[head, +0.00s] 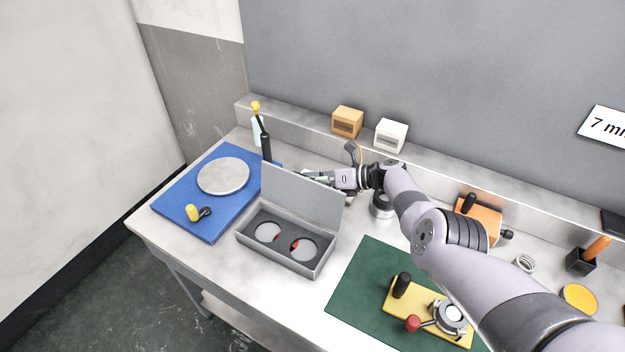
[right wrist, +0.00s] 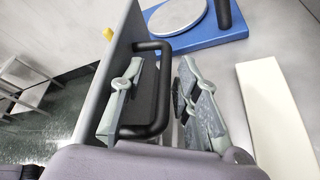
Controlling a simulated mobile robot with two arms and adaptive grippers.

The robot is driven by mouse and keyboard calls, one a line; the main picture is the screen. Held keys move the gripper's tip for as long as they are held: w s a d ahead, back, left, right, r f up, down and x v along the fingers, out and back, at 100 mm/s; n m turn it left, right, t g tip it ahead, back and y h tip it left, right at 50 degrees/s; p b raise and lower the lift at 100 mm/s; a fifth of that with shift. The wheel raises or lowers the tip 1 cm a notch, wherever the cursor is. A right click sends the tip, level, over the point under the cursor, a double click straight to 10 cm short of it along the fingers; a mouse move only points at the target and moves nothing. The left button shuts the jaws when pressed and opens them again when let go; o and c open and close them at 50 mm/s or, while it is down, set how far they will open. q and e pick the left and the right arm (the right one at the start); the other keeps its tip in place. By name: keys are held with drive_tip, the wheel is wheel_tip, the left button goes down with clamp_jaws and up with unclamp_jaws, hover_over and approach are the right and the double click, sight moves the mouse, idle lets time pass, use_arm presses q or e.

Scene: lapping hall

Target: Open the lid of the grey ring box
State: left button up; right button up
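The grey ring box (head: 310,268) stands on the bench in the head view. Its lid (head: 302,198) is raised, standing nearly upright and leaning a little back. Inside are two round wells with pale discs and some red. My right gripper (head: 318,178) is behind the lid, partly hidden by it. In the right wrist view the lid (right wrist: 100,75) shows edge-on with a black bar handle (right wrist: 160,90). The fingers of my right gripper (right wrist: 158,100) are apart, one on each side of the handle bar, without a clear grip. My left gripper is out of view.
A blue mat (head: 180,208) with a grey disc (head: 223,176) lies left of the box. A green mat (head: 350,290) with a yellow fixture (head: 430,318) lies to the right. A back ledge carries an orange box (head: 347,121) and a white box (head: 391,135).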

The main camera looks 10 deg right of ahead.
drive_tip(key=shift+s+d+r, duration=0.2)
drive_tip(key=shift+d, duration=0.5)
drive_tip(key=v, duration=1)
drive_tip(key=shift+d, duration=0.2)
drive_tip(key=shift+s+r, duration=0.1)
